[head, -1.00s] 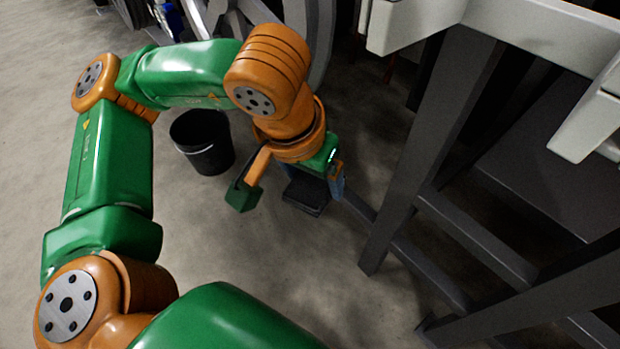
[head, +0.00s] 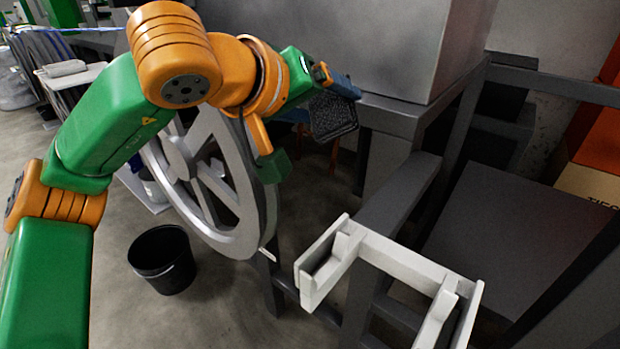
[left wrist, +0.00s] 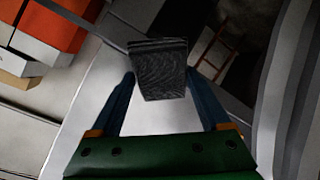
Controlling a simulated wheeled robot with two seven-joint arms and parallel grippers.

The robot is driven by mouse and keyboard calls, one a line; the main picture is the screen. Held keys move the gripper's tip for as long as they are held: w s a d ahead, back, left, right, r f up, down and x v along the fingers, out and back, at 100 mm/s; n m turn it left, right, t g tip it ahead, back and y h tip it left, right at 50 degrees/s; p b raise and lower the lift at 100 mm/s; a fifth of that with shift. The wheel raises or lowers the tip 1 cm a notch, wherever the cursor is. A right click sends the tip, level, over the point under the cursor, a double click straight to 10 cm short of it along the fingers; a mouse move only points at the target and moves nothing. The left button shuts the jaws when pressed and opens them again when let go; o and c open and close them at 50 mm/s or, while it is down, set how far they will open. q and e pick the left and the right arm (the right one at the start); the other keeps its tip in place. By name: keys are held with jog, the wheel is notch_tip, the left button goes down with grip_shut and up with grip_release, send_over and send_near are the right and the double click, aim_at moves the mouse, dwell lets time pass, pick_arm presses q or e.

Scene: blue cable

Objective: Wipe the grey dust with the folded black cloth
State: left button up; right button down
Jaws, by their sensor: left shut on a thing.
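The folded black cloth (head: 332,117) is held by my left gripper (head: 338,88) at the upper middle of the head view, in front of the large grey machine housing. In the left wrist view the cloth (left wrist: 158,68) sits between the blue fingertips of the left gripper (left wrist: 160,82), which are shut on it. The cloth is clear of any surface that I can make out. I cannot make out the grey dust in these frames. My right gripper is not in view.
A grey spoked wheel (head: 205,180) stands below my left arm. A black bucket (head: 162,260) is on the floor. A pale bracket frame (head: 400,262) sits at the lower middle. A grey machine housing (head: 330,40) stands behind the cloth. Orange and cardboard boxes (head: 598,150) are at right.

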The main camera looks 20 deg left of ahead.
pick_arm(q)
jog(key=w+a+r+n+t+p, duration=0.1)
jog(key=a+r+t+p, duration=0.15)
jog(key=r, duration=0.75)
jog(key=a+r+n+t+y+p, duration=0.1)
jog(key=r+t+p, duration=0.25)
jog(key=r, duration=0.65)
jog(key=w+a+r+n+t+p, duration=0.15)
jog(key=r+p, duration=0.25)
jog(key=r, duration=0.6)
jog(key=shift+t, duration=0.25)
jog(key=shift+d+f+p+x, duration=0.15)
jog(key=shift+p+x, duration=0.25)
jog(key=shift+x, duration=0.5)
jog(key=shift+d+f+p+x, duration=0.15)
jog(key=shift+p+x, duration=0.3)
jog(key=shift+x, duration=0.45)
jog(key=shift+d+f+p+x, duration=0.15)
jog(key=shift+p+x, duration=0.25)
jog(key=shift+x, duration=0.5)
jog(key=shift+w+d+p, duration=0.15)
jog(key=shift+w+p, duration=0.2)
jog(key=shift+w, duration=0.15)
jog(key=shift+w+d+p, duration=0.2)
jog(key=shift+w+p, duration=0.15)
jog(key=shift+w, duration=0.2)
jog(key=shift+s, duration=0.1)
